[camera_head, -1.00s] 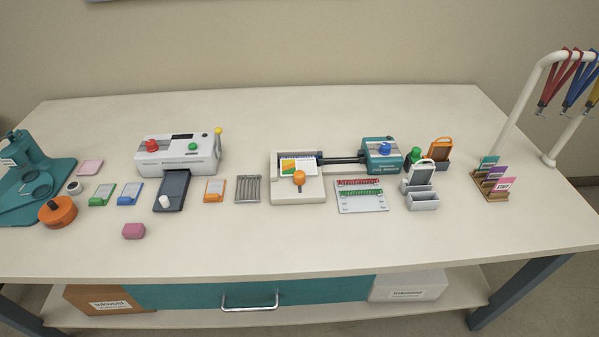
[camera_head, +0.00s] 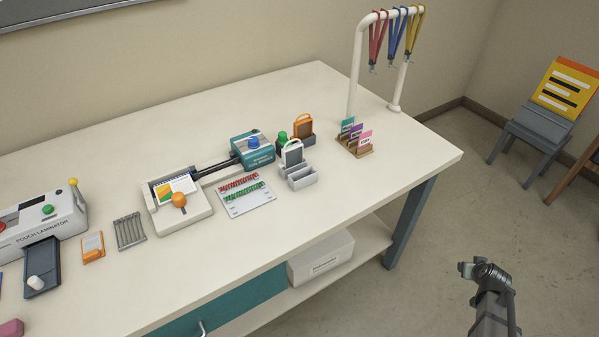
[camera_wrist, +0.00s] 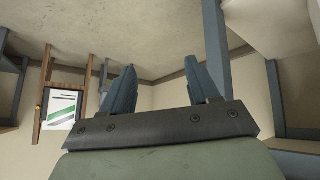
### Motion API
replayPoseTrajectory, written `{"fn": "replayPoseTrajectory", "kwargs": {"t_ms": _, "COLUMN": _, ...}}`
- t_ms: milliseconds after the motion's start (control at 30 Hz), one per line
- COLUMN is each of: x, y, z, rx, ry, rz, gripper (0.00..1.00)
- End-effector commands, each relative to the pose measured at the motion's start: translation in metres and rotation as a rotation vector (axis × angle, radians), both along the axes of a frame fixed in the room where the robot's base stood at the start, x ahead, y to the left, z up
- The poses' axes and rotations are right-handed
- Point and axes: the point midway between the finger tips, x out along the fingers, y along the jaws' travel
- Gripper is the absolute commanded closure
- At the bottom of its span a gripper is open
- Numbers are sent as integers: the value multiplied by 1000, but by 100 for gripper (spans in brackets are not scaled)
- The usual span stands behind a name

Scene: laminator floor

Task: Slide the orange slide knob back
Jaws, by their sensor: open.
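The orange slide knob (camera_head: 179,199) is a round knob on the front part of a white flat device (camera_head: 190,220), which has a colourful card behind the knob. Dark rails run from this device to a teal unit (camera_head: 253,150) with a blue knob, at its right. My gripper (camera_head: 466,269) is off the right front of the table, over the floor, far from the knob. In the wrist view the two fingers (camera_wrist: 163,95) are apart with nothing between them. The knob is not in the wrist view.
A board with red and green coils (camera_head: 244,196), a grey holder (camera_head: 300,176) and a card rack (camera_head: 355,141) stand right of the device. A lanyard stand (camera_head: 358,60) rises at the back right. A laminator (camera_head: 55,222) is at left. The table's front strip is clear.

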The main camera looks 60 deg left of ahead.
Motion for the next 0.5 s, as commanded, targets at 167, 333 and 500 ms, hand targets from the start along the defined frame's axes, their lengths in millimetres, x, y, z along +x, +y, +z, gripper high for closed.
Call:
{"fn": "replayPoseTrajectory", "kwargs": {"t_ms": 167, "x": 42, "y": 78, "z": 79, "rx": 61, "ry": -203, "rz": 95, "gripper": 40}}
{"fn": "replayPoseTrajectory", "kwargs": {"t_ms": 333, "x": 64, "y": 146, "z": 161, "rx": 118, "ry": -392, "rz": 169, "gripper": 40}}
{"fn": "replayPoseTrajectory", "kwargs": {"t_ms": 500, "x": 70, "y": 210, "z": 246, "rx": 177, "ry": -566, "rz": 227, "gripper": 40}}
